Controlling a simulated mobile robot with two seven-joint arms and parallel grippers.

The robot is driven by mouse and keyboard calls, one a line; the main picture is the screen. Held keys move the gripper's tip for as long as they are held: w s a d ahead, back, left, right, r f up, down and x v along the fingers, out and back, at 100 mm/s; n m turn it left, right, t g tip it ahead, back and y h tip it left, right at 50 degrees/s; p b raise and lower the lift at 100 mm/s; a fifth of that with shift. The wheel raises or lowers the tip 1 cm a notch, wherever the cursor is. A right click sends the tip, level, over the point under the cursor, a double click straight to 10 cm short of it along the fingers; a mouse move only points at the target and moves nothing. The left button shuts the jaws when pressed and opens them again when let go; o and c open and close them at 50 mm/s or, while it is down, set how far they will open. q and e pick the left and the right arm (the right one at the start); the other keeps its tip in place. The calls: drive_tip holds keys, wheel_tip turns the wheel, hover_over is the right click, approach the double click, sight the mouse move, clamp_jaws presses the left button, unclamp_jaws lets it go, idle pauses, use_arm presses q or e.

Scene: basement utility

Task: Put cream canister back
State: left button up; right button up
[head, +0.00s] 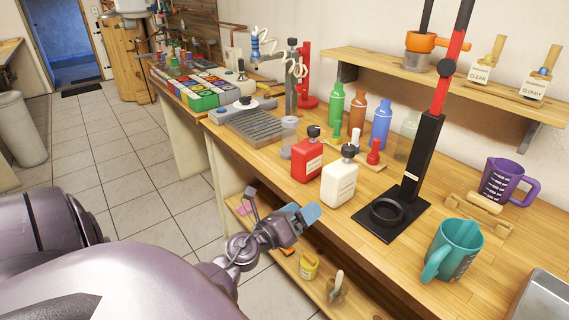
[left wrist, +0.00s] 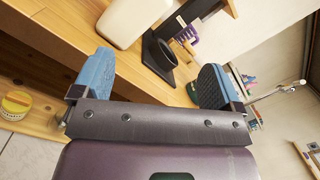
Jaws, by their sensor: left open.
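The cream canister (head: 339,183), with a black cap, stands upright on the wooden workbench (head: 300,210) near its front edge. It sits just right of a red canister (head: 307,160) of the same shape. My left gripper (head: 305,217) is at the bench's front edge, a little in front and left of the cream canister, apart from it. In the left wrist view the cream canister (left wrist: 130,18) is cut off at the top, beyond the open, empty blue fingers (left wrist: 155,75). My right gripper is out of view.
A black stand (head: 410,185) with a ring base is right of the canister. A teal mug (head: 453,249) and a purple mug (head: 502,182) stand further right. Green, orange and blue bottles (head: 381,124) line the back. A lower shelf (head: 320,290) holds a yellow jar (head: 308,265).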

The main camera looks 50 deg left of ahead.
use_arm(q)
drive_tip(key=s+d+f+n+g, duration=0.2)
drive_tip(key=s+f+n, duration=0.3)
drive_tip(key=n, duration=0.4)
drive_tip(key=s+d+f+n+g+y, duration=0.1)
drive_tip(key=s+d+f+n+g, duration=0.2)
drive_tip(key=f+n, duration=0.5)
drive_tip(key=s+d+f+n+g, duration=0.3)
drive_tip(key=s+f+n, duration=0.3)
drive_tip(key=n, duration=0.5)
drive_tip(key=shift+s+d+f+y, duration=0.3)
drive_tip(key=shift+s+d+f, duration=0.1)
drive_tip(key=shift+d+f, duration=0.3)
drive_tip(key=shift+r, duration=0.1)
